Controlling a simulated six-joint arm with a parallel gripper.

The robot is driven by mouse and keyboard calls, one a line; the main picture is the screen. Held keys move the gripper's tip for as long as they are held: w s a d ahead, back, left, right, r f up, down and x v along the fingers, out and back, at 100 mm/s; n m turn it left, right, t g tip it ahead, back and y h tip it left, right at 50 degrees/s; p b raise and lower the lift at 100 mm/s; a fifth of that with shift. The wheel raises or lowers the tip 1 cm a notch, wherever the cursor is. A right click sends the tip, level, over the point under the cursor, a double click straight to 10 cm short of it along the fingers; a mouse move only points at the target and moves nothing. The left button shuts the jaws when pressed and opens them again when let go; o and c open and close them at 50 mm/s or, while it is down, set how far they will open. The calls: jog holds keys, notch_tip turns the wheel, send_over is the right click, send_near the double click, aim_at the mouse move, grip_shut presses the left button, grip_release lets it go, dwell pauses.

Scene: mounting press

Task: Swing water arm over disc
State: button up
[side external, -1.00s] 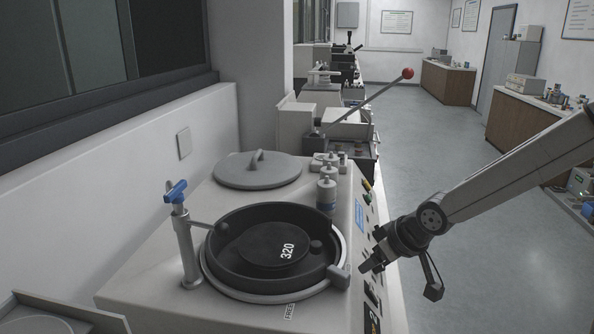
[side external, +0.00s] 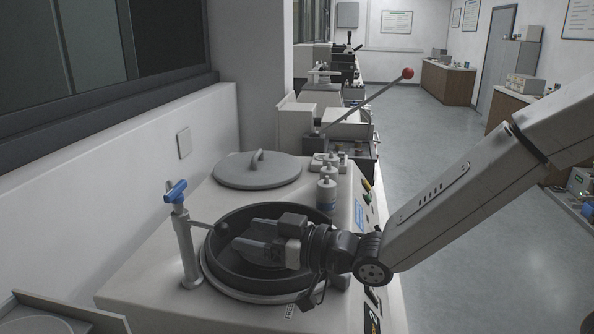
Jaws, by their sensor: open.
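The water arm (side external: 187,245) is a grey upright post with a blue tap handle (side external: 176,191) on top, standing at the left of the round bowl. Its thin spout (side external: 207,224) reaches right, and the ball-shaped end lies at the bowl's left rim. The dark disc lies in the black bowl (side external: 222,262); my gripper covers most of it, and its 320 label is hidden. My gripper (side external: 243,242) is open over the bowl, its fingers pointing left toward the spout. It is to the right of the water arm and appears apart from it.
A grey round lid (side external: 257,170) with a handle lies behind the bowl. Small white bottles (side external: 327,190) stand at the bowl's back right. A lever with a red ball (side external: 407,73) rises farther back. A wall (side external: 145,150) runs along the left.

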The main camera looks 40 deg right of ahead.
aim_at(219, 229)
jog(key=shift+s+a+r+y, duration=0.1)
jog(key=shift+s+a+y, duration=0.1)
jog(key=shift+a+y, duration=0.15)
jog(key=shift+w+a, duration=0.1)
jog(key=shift+x, duration=3.8)
grip_shut()
